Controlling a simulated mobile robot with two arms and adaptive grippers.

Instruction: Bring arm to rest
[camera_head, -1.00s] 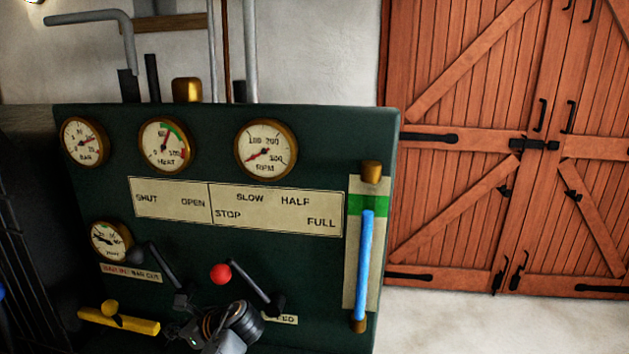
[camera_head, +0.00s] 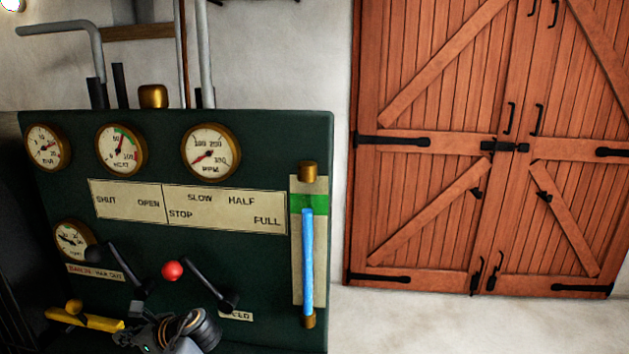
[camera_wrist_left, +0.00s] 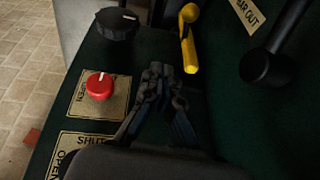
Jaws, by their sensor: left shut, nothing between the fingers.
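My left gripper (camera_wrist_left: 157,75) shows in the wrist view with its two dark fingers together and nothing between them. It is above the ledge of the dark green control panel (camera_head: 262,275), apart from the yellow handle (camera_wrist_left: 188,45) and the red knob (camera_wrist_left: 99,86). In the head view the left wrist is low in front of the panel, at the bottom edge, and its fingers are hard to make out. My right gripper is not in view.
A blue sight glass (camera_head: 307,260) is at the panel's right. Wooden doors (camera_head: 440,170) stand behind clear floor.

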